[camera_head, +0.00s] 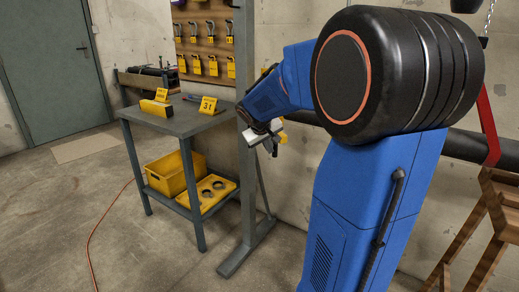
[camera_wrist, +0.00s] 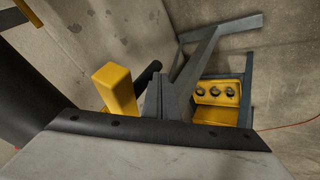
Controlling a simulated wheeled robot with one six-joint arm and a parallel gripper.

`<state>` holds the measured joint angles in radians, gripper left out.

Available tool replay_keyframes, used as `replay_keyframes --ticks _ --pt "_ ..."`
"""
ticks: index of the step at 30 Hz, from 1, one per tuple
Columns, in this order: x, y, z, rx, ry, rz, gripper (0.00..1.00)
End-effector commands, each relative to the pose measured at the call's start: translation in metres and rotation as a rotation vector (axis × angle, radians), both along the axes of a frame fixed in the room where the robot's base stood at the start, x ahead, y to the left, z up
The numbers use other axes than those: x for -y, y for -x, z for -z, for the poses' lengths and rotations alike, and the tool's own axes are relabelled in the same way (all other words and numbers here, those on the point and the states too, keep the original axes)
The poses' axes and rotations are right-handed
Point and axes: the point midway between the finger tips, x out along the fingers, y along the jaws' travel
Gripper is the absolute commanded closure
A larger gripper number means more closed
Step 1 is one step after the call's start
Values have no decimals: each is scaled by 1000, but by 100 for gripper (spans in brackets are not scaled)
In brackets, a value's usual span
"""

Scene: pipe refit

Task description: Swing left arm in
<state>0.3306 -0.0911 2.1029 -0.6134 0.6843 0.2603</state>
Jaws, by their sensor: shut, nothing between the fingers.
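My gripper (camera_head: 268,138) is at the left end of my blue arm, beside a grey steel post, partly hidden by the wrist. A short black rod (camera_wrist: 148,74) shows behind the block. I cannot clearly make out the left arm; the yellow block may be part of it. A dark pipe (camera_head: 468,146) runs along the wall, partly hidden by my arm.
The grey post (camera_head: 246,190) has a foot on the floor. A work table (camera_head: 190,122) at left bears yellow number signs; its shelf holds a yellow bin (camera_head: 168,174) and tray (camera_head: 215,192). A wooden trestle (camera_head: 480,235) and red strap (camera_head: 488,125) stand right. Floor at left is clear except an orange cable.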

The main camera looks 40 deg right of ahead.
Motion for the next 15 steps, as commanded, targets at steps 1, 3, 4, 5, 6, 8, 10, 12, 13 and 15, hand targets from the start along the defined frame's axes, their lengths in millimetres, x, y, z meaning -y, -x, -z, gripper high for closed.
replay_keyframes --ticks 1,3,4,5,6,8,10,12,13,15 --pt "7 3 0 0 0 4 100" --pt "16 7 0 -1 1 6 100" --pt "21 8 0 -1 1 6 100" --pt "26 9 0 0 0 7 100" --pt "32 11 0 0 -1 6 100" --pt "41 13 0 -1 0 7 100" --pt "50 14 0 -1 -1 7 100" --pt "58 15 0 -1 0 5 100" --pt "61 15 0 -1 0 5 100" --pt "68 15 0 -1 0 5 100"
